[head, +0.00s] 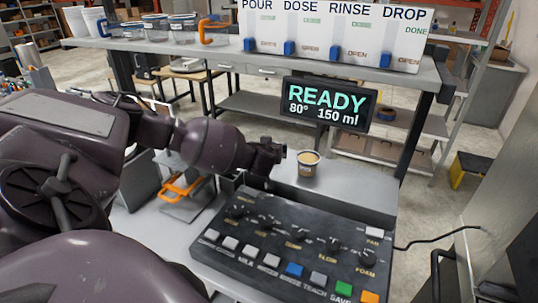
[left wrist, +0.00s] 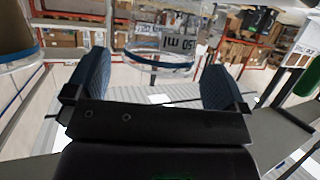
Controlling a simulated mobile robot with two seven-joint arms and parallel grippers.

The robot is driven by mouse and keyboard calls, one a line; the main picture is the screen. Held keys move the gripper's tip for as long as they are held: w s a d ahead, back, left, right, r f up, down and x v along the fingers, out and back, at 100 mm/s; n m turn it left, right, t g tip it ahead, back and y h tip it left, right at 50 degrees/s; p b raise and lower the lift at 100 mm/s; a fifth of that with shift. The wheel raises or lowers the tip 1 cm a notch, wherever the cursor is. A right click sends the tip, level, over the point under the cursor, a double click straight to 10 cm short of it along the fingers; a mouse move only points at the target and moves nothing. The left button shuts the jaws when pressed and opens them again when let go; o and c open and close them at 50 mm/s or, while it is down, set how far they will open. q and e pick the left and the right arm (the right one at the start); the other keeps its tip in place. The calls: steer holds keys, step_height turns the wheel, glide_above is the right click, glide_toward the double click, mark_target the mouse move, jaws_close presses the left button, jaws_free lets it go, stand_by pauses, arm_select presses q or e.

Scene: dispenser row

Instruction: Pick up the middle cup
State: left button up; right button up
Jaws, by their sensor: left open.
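Clear cups with blue bands stand on the back shelf at the upper left of the head view; the middle one (head: 155,26) is between two others. In the left wrist view, a clear cup (left wrist: 165,42) with a blue rim and reversed-looking lettering shows at the top, beyond and between the fingers; I cannot tell which shelf cup it is. My left gripper (left wrist: 158,88) is open, with blue fingertips spread and nothing between them. In the head view its dark hand (head: 276,156) is near a small tan cup (head: 308,164); its fingers are hard to make out. My right gripper is not seen.
A black control panel (head: 285,240) with knobs and buttons lies in front. A display (head: 328,104) reads READY, 80°, 150 ml. A white POUR, DOSE, RINSE, DROP board (head: 335,38) stands on the shelf. Another cup (left wrist: 18,38) is close at the wrist view's upper left.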

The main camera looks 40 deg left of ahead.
arm_select(q)
steer(key=shift+x, duration=1.6)
steer(key=c, duration=0.9)
